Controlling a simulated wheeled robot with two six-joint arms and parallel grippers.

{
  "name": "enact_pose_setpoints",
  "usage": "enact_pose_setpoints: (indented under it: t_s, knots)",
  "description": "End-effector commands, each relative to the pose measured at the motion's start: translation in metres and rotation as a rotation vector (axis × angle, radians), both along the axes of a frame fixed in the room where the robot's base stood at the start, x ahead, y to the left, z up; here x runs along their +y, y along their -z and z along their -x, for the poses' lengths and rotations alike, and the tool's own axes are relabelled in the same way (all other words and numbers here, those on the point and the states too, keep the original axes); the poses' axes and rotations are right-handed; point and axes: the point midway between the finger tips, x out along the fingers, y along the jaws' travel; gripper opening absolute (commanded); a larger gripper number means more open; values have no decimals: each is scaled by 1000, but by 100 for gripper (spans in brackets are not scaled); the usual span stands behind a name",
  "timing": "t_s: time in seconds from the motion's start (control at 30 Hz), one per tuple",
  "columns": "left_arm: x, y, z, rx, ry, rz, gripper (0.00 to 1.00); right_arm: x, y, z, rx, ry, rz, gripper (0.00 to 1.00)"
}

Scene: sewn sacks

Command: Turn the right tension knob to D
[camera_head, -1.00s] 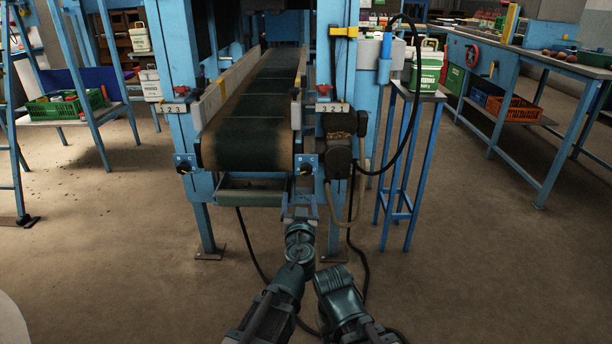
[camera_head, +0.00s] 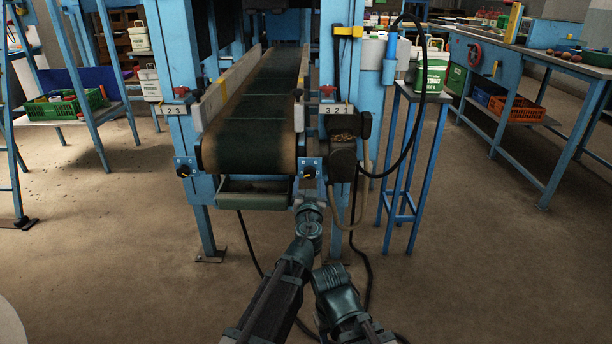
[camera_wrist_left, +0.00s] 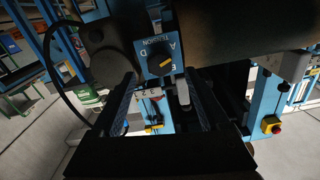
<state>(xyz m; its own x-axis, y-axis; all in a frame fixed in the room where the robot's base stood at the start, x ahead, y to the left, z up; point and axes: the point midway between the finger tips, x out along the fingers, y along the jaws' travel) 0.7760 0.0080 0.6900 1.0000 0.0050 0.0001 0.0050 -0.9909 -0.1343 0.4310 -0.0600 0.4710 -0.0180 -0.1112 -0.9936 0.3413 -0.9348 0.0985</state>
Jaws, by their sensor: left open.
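The right tension knob (camera_head: 309,173) is a dark round knob on a small blue plate at the right front corner of the conveyor. In the left wrist view the knob (camera_wrist_left: 160,64) shows a slanted yellow mark and a TENSION label with letters around it; which letter the mark points at is hard to tell. My left gripper (camera_head: 308,193) is just below and in front of the knob. In the left wrist view its dark fingers (camera_wrist_left: 162,88) stand apart, with the knob in line with the gap beyond their tips.
The conveyor belt (camera_head: 252,115) runs back between blue posts. A similar left knob (camera_head: 183,170) is on the left post. A dark motor housing (camera_head: 343,160) with a hanging cable is close right of the right knob. A blue stand (camera_head: 402,150) is farther right. The floor in front is clear.

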Motion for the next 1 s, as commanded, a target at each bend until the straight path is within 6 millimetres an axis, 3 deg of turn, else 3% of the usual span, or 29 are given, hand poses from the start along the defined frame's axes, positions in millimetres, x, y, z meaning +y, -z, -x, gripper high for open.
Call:
enact_pose_setpoints:
  t_s: [0.03, 0.2, 0.57, 1.0]
  knots:
    - [-3, 0, -13, 0, 1, 0, 79, 0, 0, 0, 0, 0, 0, 50]
    - [-8, 0, -31, 1, 4, 0, 79, 0, 0, 0, 0, 0, 0, 50]
    - [-9, 0, -34, 0, 5, 0, 77, 0, 0, 0, 0, 0, 0, 50]
    - [-9, 0, -34, 0, 5, 0, 0, 0, 0, 0, 0, 0, 0, 50]
